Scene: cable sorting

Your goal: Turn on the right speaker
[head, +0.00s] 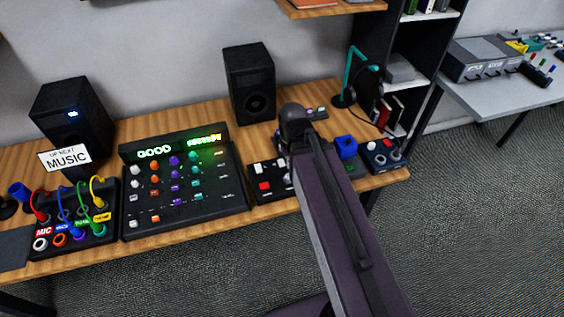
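The right speaker (250,82) is a black upright box at the back of the wooden desk, against the wall. I see no lit indicator on its front. The left speaker (70,112) stands at the back left and shows a small blue-white light on its front. My arm reaches up from the lower right, its dark rounded joint in front of and below the right speaker. My gripper cannot be made out; the arm may hide it.
A mixer (185,182) with lit green and yellow text fills the desk's middle. Left of it is a cable box (75,232) with several colored plugs. A control box (265,180) is partly behind my arm. A headphone stand (349,75) and blue-topped items stand right.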

